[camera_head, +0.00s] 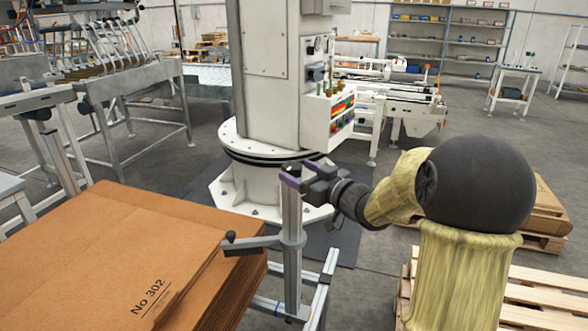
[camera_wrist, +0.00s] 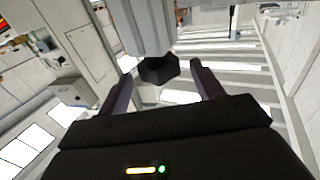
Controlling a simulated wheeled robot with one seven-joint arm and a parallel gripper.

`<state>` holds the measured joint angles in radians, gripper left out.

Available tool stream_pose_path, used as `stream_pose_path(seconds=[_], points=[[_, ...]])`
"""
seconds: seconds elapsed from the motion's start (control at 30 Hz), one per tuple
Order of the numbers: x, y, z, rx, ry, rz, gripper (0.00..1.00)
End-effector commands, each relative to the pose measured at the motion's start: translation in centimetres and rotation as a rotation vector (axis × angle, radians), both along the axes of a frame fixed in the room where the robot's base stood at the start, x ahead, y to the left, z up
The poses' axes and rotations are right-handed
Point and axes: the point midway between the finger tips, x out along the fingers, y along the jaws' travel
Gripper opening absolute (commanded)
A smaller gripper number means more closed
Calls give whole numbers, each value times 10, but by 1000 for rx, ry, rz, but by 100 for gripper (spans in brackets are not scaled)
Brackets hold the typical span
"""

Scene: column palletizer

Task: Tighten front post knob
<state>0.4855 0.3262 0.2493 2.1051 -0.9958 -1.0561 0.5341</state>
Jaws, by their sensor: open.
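A grey metal post (camera_head: 291,222) stands upright beside the cardboard stack. My gripper (camera_head: 300,172) is at the top of this post, with its purple fingertips apart. In the wrist view, a black faceted knob (camera_wrist: 159,70) sits at the end of a grey post part (camera_wrist: 148,25). The knob lies between the two open fingers (camera_wrist: 160,76), with a visible gap on each side. In the head view, I cannot make out this knob at the fingertips. A lower side arm (camera_head: 255,245) on the post carries a small black knob (camera_head: 231,236) at its left end.
Stacked brown cardboard (camera_head: 110,255) fills the lower left, close to the post. A white machine column (camera_head: 270,80) with a control box (camera_head: 328,110) stands behind my gripper. A wooden pallet (camera_head: 545,295) lies at lower right. Grey floor (camera_head: 430,160) is open beyond my arm.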

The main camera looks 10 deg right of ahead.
Motion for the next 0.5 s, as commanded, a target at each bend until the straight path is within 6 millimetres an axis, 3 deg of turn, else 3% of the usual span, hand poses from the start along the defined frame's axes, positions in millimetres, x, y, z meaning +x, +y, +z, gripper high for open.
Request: stream_pose_path(seconds=[0.2,0.5], points=[[20,13,0,0,-1,0,66],[23,14,0,-1,-1,-1,66]])
